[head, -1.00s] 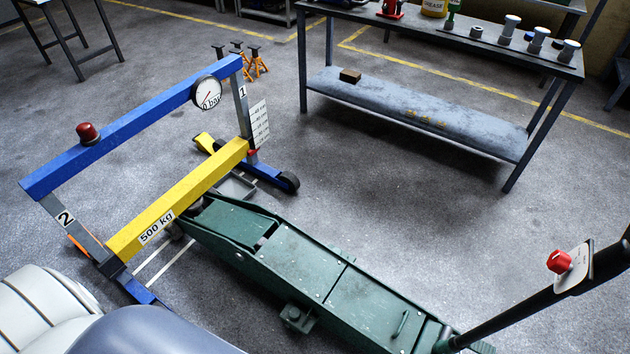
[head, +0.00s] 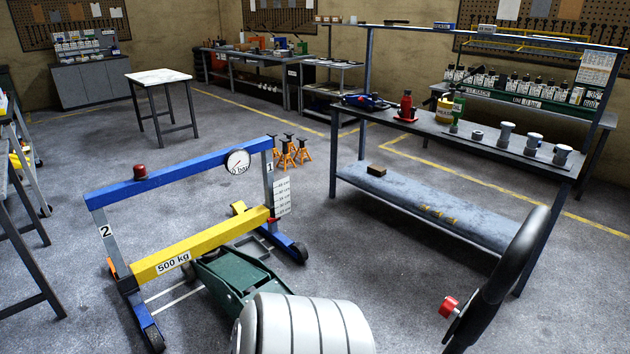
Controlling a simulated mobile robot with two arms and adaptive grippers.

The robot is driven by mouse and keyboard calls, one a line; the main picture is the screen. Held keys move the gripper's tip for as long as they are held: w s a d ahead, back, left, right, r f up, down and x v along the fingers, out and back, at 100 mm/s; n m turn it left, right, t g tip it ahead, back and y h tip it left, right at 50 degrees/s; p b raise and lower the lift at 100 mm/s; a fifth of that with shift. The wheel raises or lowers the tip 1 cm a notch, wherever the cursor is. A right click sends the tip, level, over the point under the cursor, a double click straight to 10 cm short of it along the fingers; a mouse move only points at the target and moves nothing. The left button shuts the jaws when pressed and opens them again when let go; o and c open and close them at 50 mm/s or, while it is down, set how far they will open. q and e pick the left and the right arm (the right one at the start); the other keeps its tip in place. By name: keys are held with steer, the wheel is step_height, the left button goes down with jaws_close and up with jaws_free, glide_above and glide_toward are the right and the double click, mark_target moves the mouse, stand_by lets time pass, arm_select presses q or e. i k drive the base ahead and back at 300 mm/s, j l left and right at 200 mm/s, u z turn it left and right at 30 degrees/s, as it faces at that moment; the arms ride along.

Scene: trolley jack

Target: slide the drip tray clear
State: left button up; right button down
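A green trolley jack (head: 235,277) stands on the floor, its front end under the yellow beam (head: 205,242) of a blue test frame (head: 195,175). The beam is marked 500 kg. A small part of what looks like the grey drip tray (head: 264,243) shows on the floor behind the beam, near the frame's right foot. The beam and jack hide the rest of it. The jack's black handle (head: 514,262) with a red knob (head: 449,306) rises at the lower right. A ribbed grey-white part of mine covers the jack's rear. Neither gripper is in view.
A workbench (head: 465,145) with a lower shelf stands right of the frame. Orange axle stands (head: 290,150) are on the floor behind the frame. A white-topped table (head: 158,78) stands at the back left. The floor between frame and workbench is clear.

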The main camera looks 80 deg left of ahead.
mark_target(251, 245)
steer(key=i+l, duration=0.3)
steer(key=i, duration=0.2)
steer(key=i+l+u, duration=0.15)
steer(key=i, duration=0.35)
steer(key=i+l, duration=0.45)
steer(key=i+j+u, duration=0.25)
steer(key=i+u, duration=0.25)
steer(key=i, duration=0.15)
steer(key=i+u, duration=0.5)
steer(key=i+l+u, duration=0.3)
steer(key=i+u, duration=0.2)
steer(key=i, duration=0.25)
steer(key=i+j+u, duration=0.25)
steer(key=u, duration=0.15)
steer(key=i+j+u, duration=0.1)
steer(key=i+u, duration=0.6)
steer(key=u, duration=0.15)
steer(key=i+u, duration=0.4)
steer(key=i+l+u, duration=0.2)
steer(key=u, duration=0.25)
